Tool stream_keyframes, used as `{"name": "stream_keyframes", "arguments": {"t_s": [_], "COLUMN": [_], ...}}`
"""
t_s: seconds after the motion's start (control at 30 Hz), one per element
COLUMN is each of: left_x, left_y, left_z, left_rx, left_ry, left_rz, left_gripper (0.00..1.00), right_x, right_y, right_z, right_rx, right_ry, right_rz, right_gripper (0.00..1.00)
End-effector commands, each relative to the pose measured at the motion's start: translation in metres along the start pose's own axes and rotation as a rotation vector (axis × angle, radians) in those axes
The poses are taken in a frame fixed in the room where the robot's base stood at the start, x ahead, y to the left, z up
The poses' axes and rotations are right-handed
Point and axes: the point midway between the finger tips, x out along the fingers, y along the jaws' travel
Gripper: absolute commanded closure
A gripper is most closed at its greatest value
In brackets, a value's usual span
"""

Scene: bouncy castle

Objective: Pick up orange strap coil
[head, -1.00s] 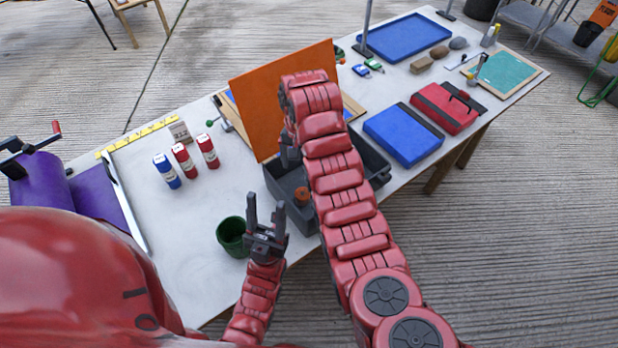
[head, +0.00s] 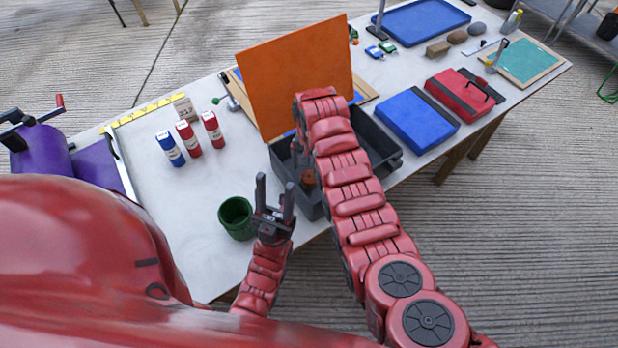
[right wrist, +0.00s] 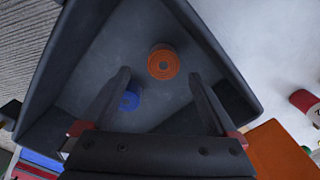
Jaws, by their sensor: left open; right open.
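The orange strap coil (head: 308,178) lies in the dark grey bin (head: 378,138), partly hidden by my right gripper. In the right wrist view the coil (right wrist: 162,63) shows its round end, just beyond and between the fingertips. My right gripper (right wrist: 161,78) is open above the bin floor, pointing down into the bin; nothing is between its fingers. In the head view it is mostly hidden behind its own arm. My left gripper (head: 275,185) is open and empty, in front of the bin near the green cup.
A blue coil (right wrist: 129,101) lies in the bin beside one right finger. An orange board (head: 290,75) stands behind the bin. A green cup (head: 236,216), red and blue cans (head: 188,138), a blue case (head: 417,119) and a red case (head: 463,96) are around it.

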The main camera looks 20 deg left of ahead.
Motion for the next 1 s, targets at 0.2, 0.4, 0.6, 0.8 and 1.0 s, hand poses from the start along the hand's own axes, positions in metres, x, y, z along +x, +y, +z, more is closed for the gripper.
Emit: {"name": "stream_keyframes", "arguments": {"t_s": [0.2, 0.4, 0.6, 0.8, 1.0], "left_x": [0.01, 0.008, -0.003, -0.003, -0.003], "left_y": [-0.001, 0.0, 0.0, 0.0, 0.0], "left_z": [-0.002, -0.001, 0.001, 0.001, 0.001], "left_rx": [0.0, 0.0, 0.0, 0.0, 0.0], "left_ry": [0.0, 0.0, 0.0, 0.0, 0.0], "left_rz": [0.0, 0.0, 0.0, 0.0, 0.0], "left_gripper": [0.5, 0.5, 0.5, 0.5, 0.5], "right_x": [0.014, 0.035, 0.05, 0.051, 0.051], "right_y": [-0.002, -0.004, -0.004, -0.005, -0.005], "right_z": [0.003, 0.005, 0.004, 0.003, 0.004], "right_rx": [0.0, 0.001, 0.002, 0.001, 0.001], "right_ry": [-0.004, -0.005, -0.001, 0.001, 0.0], "right_rz": [0.002, 0.002, 0.001, -0.001, 0.0], "right_gripper": [0.06, 0.06, 0.06, 0.06, 0.22]}}
